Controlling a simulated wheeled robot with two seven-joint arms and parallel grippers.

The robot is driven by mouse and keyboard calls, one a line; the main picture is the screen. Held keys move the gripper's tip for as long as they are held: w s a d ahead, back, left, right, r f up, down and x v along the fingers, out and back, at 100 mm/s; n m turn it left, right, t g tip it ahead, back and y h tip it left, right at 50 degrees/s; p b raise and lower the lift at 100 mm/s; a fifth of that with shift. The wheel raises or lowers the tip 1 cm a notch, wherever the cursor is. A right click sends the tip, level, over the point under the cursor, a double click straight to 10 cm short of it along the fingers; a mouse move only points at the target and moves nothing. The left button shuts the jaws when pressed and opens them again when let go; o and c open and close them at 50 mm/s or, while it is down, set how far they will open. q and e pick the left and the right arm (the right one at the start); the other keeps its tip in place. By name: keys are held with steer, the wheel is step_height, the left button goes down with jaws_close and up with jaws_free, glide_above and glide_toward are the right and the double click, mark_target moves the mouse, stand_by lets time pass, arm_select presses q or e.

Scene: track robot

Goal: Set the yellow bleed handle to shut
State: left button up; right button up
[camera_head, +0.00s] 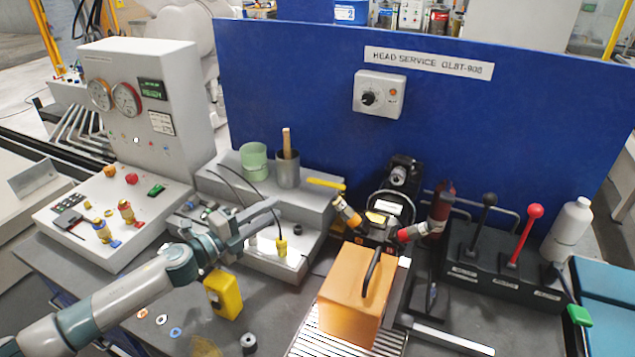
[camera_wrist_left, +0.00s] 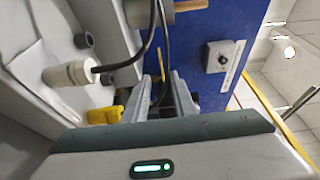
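A yellow bar-shaped handle (camera_head: 326,184), probably the bleed handle, lies near level in the head view. It is by the right end of the grey stepped block, beside the dark central fixture. My left gripper (camera_head: 276,208) is to the left of this handle and apart from it, above the lower step of the block. In the left wrist view its two fingers (camera_wrist_left: 160,85) stand apart with nothing clearly held between them; a black cable passes behind. A yellow piece (camera_wrist_left: 105,115) shows left of the fingers there; I cannot tell which part it is. My right gripper is out of view.
A yellow plug (camera_head: 281,246) with a black cable stands under my left gripper. A green cup (camera_head: 253,160) and a metal cup (camera_head: 288,170) stand on the block. An orange box (camera_head: 350,300) is in front, and red and black levers (camera_head: 525,232) are at right.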

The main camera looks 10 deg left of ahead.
mark_target(318, 181)
arm_select(q)
steer(key=p+x, duration=0.4)
steer(key=x, duration=1.1)
steer(key=shift+w+d, duration=0.15)
steer(key=shift+w, duration=0.25)
steer(key=shift+w+d, duration=0.35)
steer(key=shift+w, duration=0.2)
jaws_close()
stand_by(0.4)
